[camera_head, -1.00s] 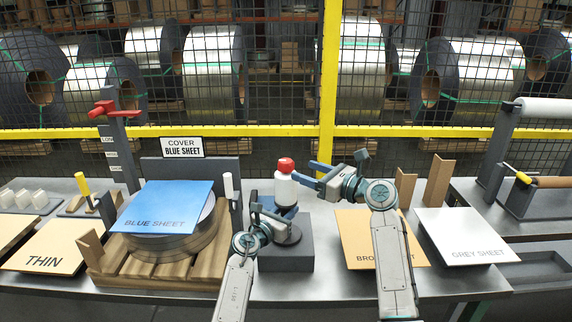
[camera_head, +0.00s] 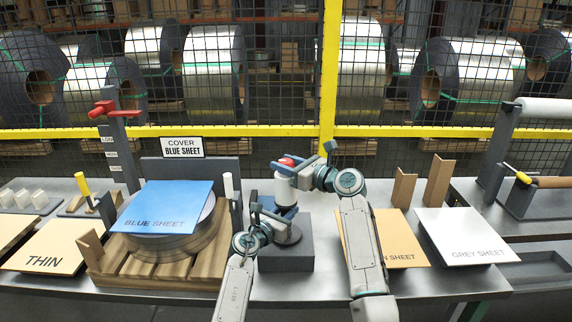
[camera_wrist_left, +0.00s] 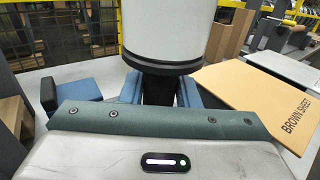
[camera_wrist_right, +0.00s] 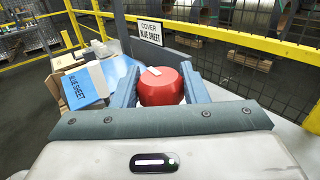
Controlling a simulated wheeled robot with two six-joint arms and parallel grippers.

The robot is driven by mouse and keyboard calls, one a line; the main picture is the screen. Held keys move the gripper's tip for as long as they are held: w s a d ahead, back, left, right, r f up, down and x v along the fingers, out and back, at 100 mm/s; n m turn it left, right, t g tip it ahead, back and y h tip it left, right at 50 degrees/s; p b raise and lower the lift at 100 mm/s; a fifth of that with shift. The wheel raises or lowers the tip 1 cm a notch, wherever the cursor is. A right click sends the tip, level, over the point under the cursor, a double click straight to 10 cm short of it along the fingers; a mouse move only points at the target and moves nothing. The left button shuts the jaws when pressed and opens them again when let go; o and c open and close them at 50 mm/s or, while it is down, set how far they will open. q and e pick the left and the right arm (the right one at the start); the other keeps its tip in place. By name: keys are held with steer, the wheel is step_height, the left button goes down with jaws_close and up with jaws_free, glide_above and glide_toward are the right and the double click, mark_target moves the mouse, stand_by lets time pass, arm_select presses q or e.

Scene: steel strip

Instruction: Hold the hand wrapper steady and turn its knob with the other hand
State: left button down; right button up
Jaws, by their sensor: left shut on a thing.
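The hand wrapper has a white body (camera_head: 283,189), a red knob (camera_head: 287,161) on top and a dark round foot on a dark block (camera_head: 286,255). It stands upright. The left wrist view shows the white body (camera_wrist_left: 166,35) above a black neck (camera_wrist_left: 159,88). My left gripper (camera_head: 272,213) is shut on that neck, below the white body. My right gripper (camera_head: 291,172) is at the top of the wrapper. In the right wrist view its open fingers stand on both sides of the red knob (camera_wrist_right: 160,88). My right gripper partly hides the knob in the head view.
A blue sheet (camera_head: 167,207) lies on a coil on a wooden pallet at left. A white-topped post (camera_head: 229,187) stands near the wrapper. Brown (camera_head: 395,250) and grey (camera_head: 465,236) sheets lie at right. A yellow-railed mesh fence stands behind.

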mark_target(286, 161)
steer(key=shift+c, duration=0.6)
steer(key=shift+a+f, duration=0.1)
steer(key=shift+m+t+h, duration=2.3)
steer(key=shift+t+h, duration=0.1)
steer(key=shift+h, duration=0.3)
steer(key=o, duration=0.9)
steer(key=shift+o, duration=0.2)
steer(key=shift+r, duration=0.2)
step_height(286, 161, up, 10)
steer(key=shift+s+f, duration=0.1)
